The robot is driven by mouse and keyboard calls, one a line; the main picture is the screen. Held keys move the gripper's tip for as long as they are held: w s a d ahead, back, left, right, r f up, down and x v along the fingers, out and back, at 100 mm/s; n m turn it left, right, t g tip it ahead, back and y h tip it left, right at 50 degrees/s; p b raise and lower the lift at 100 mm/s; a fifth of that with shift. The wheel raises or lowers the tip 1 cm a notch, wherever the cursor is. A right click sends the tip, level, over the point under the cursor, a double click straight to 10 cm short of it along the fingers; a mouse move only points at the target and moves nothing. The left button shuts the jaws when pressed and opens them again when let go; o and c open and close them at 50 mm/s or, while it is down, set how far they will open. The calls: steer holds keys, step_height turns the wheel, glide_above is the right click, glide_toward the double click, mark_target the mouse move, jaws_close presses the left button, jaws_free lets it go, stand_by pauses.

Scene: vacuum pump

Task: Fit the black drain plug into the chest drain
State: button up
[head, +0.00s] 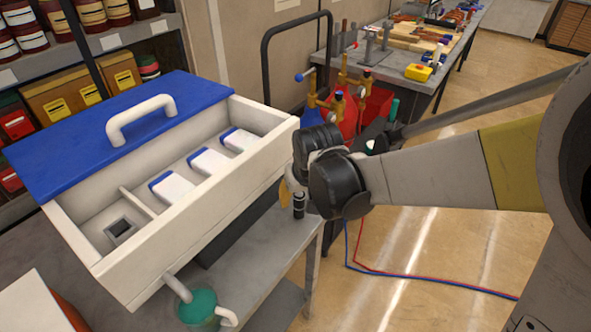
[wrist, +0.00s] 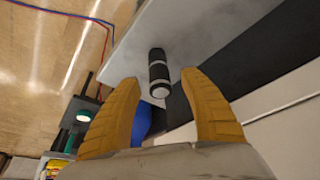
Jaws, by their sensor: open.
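The black drain plug (head: 299,204) is a small dark cylinder standing at the corner of the grey bench, just below my wrist in the head view. In the wrist view the plug (wrist: 159,72) shows pale bands and a light end, in line with the gap between my fingers. My gripper (wrist: 160,80) is open, one yellow-orange finger on each side, with no visible grip on the plug. In the head view my gripper (head: 286,190) is mostly hidden behind my wrist. The white chest (head: 165,245) has a dark square drain (head: 120,229) in the floor of its left compartment.
The chest's blue lid (head: 70,140) lies back with a white handle. Blue-and-white packs (head: 208,161) sit in the right compartment, past a divider (head: 138,201). A spout (head: 178,289) hangs over a green-filled mug (head: 198,308).

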steer(key=shift+w+a+f, duration=0.1)
steer(key=shift+w+f, duration=0.15)
steer(key=shift+f, duration=0.4)
steer(key=shift+r, duration=0.1)
jaws_close()
